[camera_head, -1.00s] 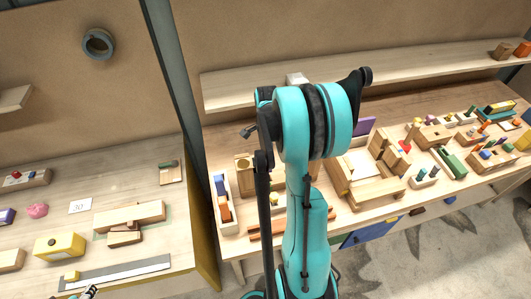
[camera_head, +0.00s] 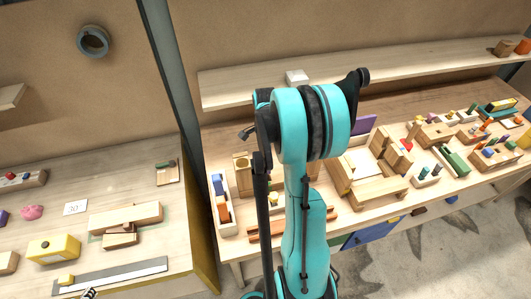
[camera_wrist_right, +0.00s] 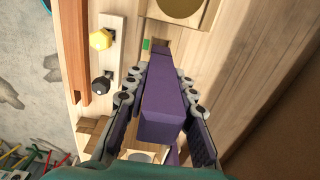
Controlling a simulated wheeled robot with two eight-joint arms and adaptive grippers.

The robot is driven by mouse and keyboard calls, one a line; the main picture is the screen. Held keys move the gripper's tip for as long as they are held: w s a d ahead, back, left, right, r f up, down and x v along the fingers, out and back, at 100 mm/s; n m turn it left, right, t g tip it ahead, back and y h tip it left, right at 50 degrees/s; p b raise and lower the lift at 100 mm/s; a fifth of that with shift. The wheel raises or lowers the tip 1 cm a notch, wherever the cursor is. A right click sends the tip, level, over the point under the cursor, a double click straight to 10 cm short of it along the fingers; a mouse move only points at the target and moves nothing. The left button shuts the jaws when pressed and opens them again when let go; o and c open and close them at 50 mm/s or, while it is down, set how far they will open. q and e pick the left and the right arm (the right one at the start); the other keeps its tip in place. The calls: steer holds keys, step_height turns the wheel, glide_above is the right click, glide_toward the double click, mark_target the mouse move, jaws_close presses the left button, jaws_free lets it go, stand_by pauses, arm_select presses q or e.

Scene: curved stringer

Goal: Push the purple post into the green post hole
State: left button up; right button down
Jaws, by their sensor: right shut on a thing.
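The purple post (camera_wrist_right: 160,107) lies lengthwise between the fingers of my right gripper (camera_wrist_right: 157,92) in the right wrist view. My right gripper is shut on it. The post's far end is beside a small green mark (camera_wrist_right: 146,44) and a dark square opening on the wooden piece. I cannot tell whether the end is inside the opening. In the head view my teal arm hides my right gripper and the post. A small black-and-white part at the bottom left of the head view looks like the tip of my left gripper (camera_head: 89,293); its jaws cannot be made out.
A pale board with a yellow knob (camera_wrist_right: 100,39) and a black knob (camera_wrist_right: 101,85) lies left of the post. An orange-brown bar (camera_wrist_right: 72,45) runs beside it. A wooden block with a round recess (camera_wrist_right: 180,8) is just beyond. Bare tabletop shows to the right.

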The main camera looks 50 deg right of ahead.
mark_target(266, 165)
steer(key=shift+f+b, duration=1)
steer(key=shift+f, duration=0.55)
steer(key=shift+b, duration=0.35)
stand_by(0.4)
steer(key=shift+f+b, duration=1.8)
steer(key=shift+f, duration=0.25)
steer(key=c, duration=1.2)
jaws_free()
steer(key=shift+r, duration=0.1)
step_height(266, 165, up, 12)
